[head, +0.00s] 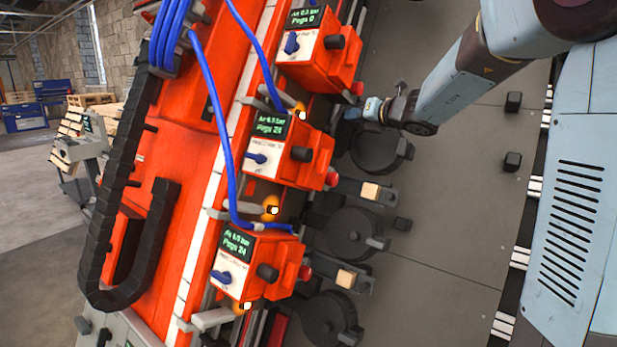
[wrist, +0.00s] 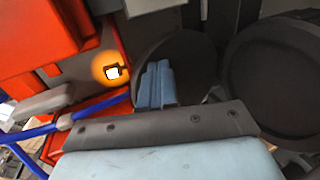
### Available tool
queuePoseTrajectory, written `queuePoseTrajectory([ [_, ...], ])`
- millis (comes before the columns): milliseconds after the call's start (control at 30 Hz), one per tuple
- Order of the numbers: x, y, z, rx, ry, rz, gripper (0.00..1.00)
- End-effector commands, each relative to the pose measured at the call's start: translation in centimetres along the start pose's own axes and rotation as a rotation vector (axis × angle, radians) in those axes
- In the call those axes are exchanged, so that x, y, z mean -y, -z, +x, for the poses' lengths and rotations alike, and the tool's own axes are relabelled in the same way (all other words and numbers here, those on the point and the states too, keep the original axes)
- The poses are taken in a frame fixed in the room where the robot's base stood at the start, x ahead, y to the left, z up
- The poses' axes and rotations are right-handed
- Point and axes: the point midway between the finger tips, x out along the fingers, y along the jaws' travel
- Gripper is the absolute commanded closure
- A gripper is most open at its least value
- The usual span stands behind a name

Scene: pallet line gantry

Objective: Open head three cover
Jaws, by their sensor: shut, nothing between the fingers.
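Three red nailing heads stand in a row along the gantry in the head view: a top one (head: 325,70), a middle one (head: 300,160) and a bottom one (head: 262,268). No number three is readable on them. Dark round drums with lids sit to their right: upper (head: 384,156), middle (head: 343,243), lower (head: 318,322). My gripper (head: 352,113) is by the upper drum, close to the top head's lower end. In the wrist view my gripper (wrist: 157,83) has its blue fingers together and empty, in front of a dark disc (wrist: 195,62). Contact cannot be told.
Blue hoses (head: 212,110) hang over the heads; one also crosses the wrist view (wrist: 100,107). A glowing orange lamp (wrist: 112,72) is left of the fingers there. A black cable chain (head: 108,235) lies at left. Grey plate (head: 455,215) right of the drums is mostly clear.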

Motion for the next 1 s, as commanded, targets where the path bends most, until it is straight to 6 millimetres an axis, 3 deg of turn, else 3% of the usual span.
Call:
queuePoseTrajectory([
  [500, -1.1, 0.0, 1.7, 0.000, 0.000, 0.000, 1.00],
  [1000, -1.3, 0.0, 2.0, 0.000, -0.001, 0.000, 1.00],
])
